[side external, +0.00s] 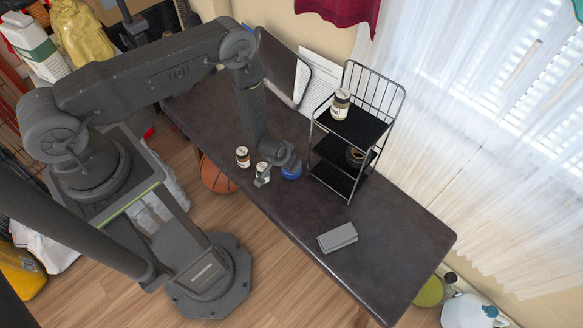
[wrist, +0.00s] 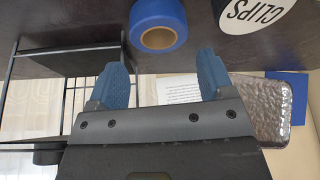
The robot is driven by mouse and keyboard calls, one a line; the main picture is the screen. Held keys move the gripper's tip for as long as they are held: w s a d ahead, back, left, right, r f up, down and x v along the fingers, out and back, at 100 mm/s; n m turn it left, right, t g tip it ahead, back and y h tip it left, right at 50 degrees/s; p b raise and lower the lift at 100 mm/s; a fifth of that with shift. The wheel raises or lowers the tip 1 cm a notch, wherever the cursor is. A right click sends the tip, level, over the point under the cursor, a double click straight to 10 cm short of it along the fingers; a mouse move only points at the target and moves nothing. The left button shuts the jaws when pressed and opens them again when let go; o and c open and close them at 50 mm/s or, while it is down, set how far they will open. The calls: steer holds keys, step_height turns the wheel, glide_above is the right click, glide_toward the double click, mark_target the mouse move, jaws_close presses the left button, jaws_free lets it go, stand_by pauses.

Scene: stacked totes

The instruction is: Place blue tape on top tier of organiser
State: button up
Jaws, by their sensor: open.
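The blue tape (side external: 292,173) is a roll lying on the dark table under my gripper, partly hidden by it in the side view. In the wrist view the blue tape (wrist: 141,27), with a tan core, lies just beyond the fingertips, near the gap between them. My gripper (wrist: 163,72) is open and empty, with blue finger pads. In the side view my gripper (side external: 279,174) is low over the table beside the tape. The black wire organiser (side external: 365,130) stands right of it, with a labelled jar (side external: 341,105) on its top tier.
A dark roll (side external: 354,156) sits on the organiser's middle tier. A jar (side external: 243,157) and a white-labelled jar (side external: 262,173) stand left of the tape; a CLIPS label (wrist: 255,12) shows in the wrist view. A grey block (side external: 338,237) lies on the otherwise clear front table.

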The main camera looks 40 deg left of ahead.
steer(key=shift+x, duration=3.75)
steer(key=shift+d, duration=0.2)
steer(key=shift+c, duration=0.4)
steer(key=c, duration=0.6)
steer(key=shift+o, duration=0.2)
steer(key=shift+r, duration=0.15)
